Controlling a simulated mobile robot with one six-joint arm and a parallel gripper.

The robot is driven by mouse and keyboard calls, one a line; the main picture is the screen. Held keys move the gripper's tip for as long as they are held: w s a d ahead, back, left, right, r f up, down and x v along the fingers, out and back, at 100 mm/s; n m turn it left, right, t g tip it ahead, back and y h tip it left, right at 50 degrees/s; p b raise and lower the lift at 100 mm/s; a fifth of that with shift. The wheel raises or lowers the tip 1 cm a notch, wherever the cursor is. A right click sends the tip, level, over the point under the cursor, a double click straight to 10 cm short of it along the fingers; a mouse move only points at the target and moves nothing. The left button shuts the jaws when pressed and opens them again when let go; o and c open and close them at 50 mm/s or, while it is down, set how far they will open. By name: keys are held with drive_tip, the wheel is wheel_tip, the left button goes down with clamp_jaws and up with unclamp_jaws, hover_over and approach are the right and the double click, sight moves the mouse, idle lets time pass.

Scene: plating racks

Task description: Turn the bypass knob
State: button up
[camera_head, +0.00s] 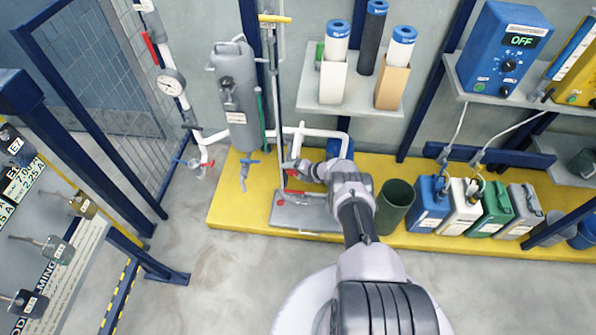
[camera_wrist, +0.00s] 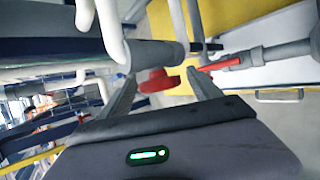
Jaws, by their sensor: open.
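A red round knob (camera_wrist: 160,81) on a grey pipe fitting shows in the wrist view, between the two fingers of my gripper (camera_wrist: 161,76). The fingers are apart, with visible gaps on both sides of the knob. I cannot tell whether this is the bypass knob; no label is readable. A red lever (camera_wrist: 220,64) on another grey pipe lies just right of the right finger. In the head view, my gripper (camera_head: 298,168) is at the low pipework in front of the wall, and its fingertips are too small to make out clearly.
White piping (camera_head: 312,131) runs close around my gripper. A dark green bin (camera_head: 397,203) and several canisters (camera_head: 460,208) stand at right on the yellow platform (camera_head: 228,205). The floor in front is clear.

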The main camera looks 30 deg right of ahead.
drive_tip(key=p+v, duration=1.1)
drive_tip(key=v, duration=0.6)
drive_tip(key=shift+s, duration=0.2)
drive_tip(key=shift+d, duration=0.1)
